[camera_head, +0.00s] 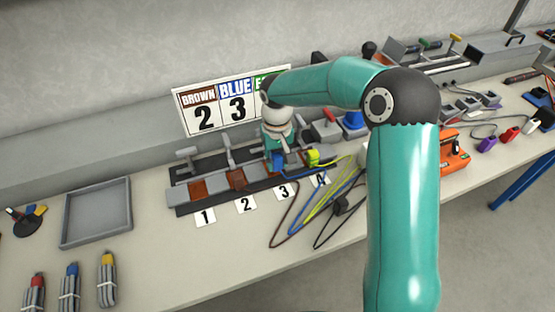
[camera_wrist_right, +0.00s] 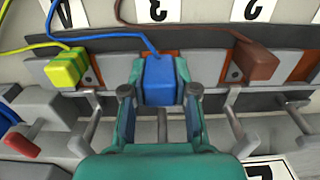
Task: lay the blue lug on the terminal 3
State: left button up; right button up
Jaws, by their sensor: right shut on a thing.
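The blue lug (camera_wrist_right: 160,78) is between the two fingertips of my right gripper (camera_wrist_right: 160,92), which is shut on it. Its blue cable leads away from it toward the number cards. In the head view the blue lug (camera_head: 277,160) shows just below my right gripper (camera_head: 280,148), at terminal 3 of the terminal block (camera_head: 185,198), behind card 3 (camera_head: 285,191). The lug hides the pad of terminal 3; I cannot tell whether it touches it. My left gripper is not in view.
A brown lug (camera_wrist_right: 255,60) sits by terminal 2, and a yellow-green lug (camera_wrist_right: 66,68) by terminal 4. Lever clamps (camera_wrist_right: 232,112) stand along the block. Loose cables (camera_head: 318,205) lie in front. A grey tray (camera_head: 97,212) is at left. A sign (camera_head: 222,101) stands behind.

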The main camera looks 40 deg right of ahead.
aim_at(277, 168)
jog(key=shift+f+b, duration=1.3)
jog(key=shift+f, duration=0.4)
jog(key=o, duration=1.1)
jog(key=shift+c, duration=0.2)
notch_tip(277, 168, up, 12)
